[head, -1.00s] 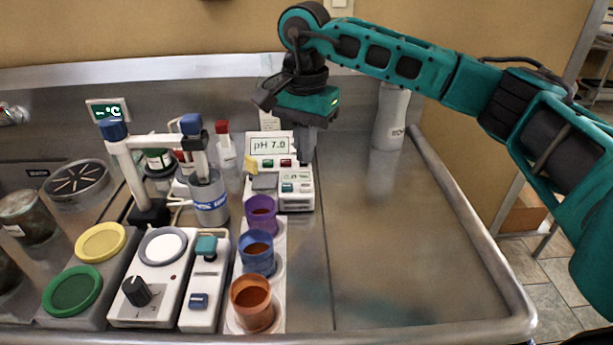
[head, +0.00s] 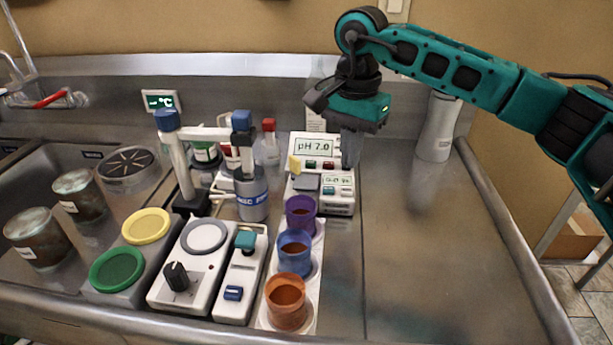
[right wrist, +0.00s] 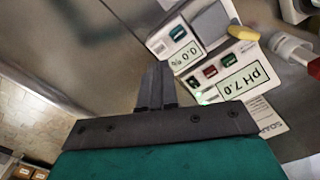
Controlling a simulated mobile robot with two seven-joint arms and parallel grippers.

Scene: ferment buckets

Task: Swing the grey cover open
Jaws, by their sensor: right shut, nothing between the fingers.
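The grey cover (head: 306,181) is a small flat grey lid on the white instrument with the pH 7.0 display (head: 315,147). It looks closed; a yellow tab (head: 294,165) stands at its edge. In the right wrist view the cover (right wrist: 211,22) is a grey square near the top, with the yellow tab (right wrist: 243,33) beside it. My right gripper (head: 349,165) is shut and empty, pointing down just right of the pH display, apart from the cover. Its narrow fingers also show in the right wrist view (right wrist: 158,68). My left gripper is out of view.
A small white meter (head: 339,194) stands close right of the cover. Purple (head: 301,213), blue (head: 294,252) and orange (head: 287,300) cups line up in front. A stirrer with a clamp stand (head: 177,160) is at the left.

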